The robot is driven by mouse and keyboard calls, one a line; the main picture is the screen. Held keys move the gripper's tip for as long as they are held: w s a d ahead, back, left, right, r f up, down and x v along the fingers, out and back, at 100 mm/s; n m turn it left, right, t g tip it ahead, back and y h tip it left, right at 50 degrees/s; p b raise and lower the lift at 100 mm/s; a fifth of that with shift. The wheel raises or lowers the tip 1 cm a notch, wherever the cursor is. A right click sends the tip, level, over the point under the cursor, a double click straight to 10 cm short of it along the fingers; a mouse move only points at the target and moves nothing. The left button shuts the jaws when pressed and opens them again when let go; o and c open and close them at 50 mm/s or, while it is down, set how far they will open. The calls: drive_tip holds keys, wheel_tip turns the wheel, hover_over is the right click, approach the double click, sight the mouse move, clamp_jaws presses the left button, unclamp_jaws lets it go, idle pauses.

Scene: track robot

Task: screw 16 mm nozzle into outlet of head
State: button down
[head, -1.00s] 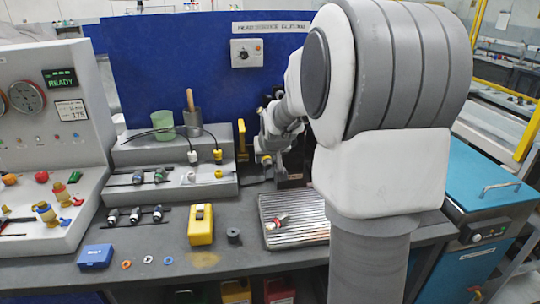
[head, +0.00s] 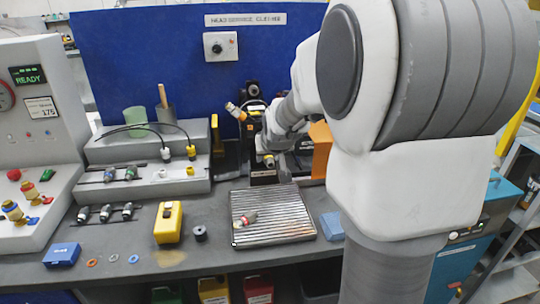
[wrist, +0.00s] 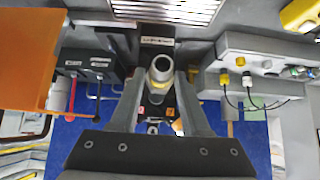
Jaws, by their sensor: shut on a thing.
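My gripper (wrist: 160,97) is shut on a grey cylindrical part with a yellowish ring (wrist: 162,66) at its open end. I cannot tell from its look whether this is the 16 mm nozzle or the head. In the head view, its yellow-ringed end (head: 268,161) shows in front of a black stand (head: 263,178), my arm partly hiding the rest. A tilted part with an orange-yellow tip (head: 236,112) shows left of my gripper, near the blue wall; its mount is hidden. A small red-and-grey part (head: 245,219) lies on the ribbed tray (head: 290,215). No outlet can be clearly made out.
An orange panel (head: 320,148) stands close right of my gripper. To the left, a stepped grey rack (head: 140,181) holds several fittings. A yellow box (head: 168,222), a black ring (head: 200,234) and a blue box (head: 62,254) stand on the bench front.

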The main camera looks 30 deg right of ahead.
idle(0.3)
drive_tip(key=w, duration=0.2)
drive_tip(key=w+d, duration=0.1)
drive_tip(key=w, duration=0.2)
drive_tip(key=shift+w+d, duration=0.3)
drive_tip(key=shift+b, duration=0.3)
idle(1.8)
drive_tip(key=shift+w+d+p, duration=0.15)
drive_tip(key=shift+w, duration=0.4)
drive_tip(key=shift+w+d+p, duration=0.15)
drive_tip(key=shift+w, duration=0.4)
drive_tip(key=shift+c, duration=1.5)
unclamp_jaws()
drive_tip(key=p+v, duration=0.1)
drive_tip(key=v, duration=1.6)
drive_tip(key=shift+s+r, duration=0.15)
drive_tip(key=shift+s, duration=0.05)
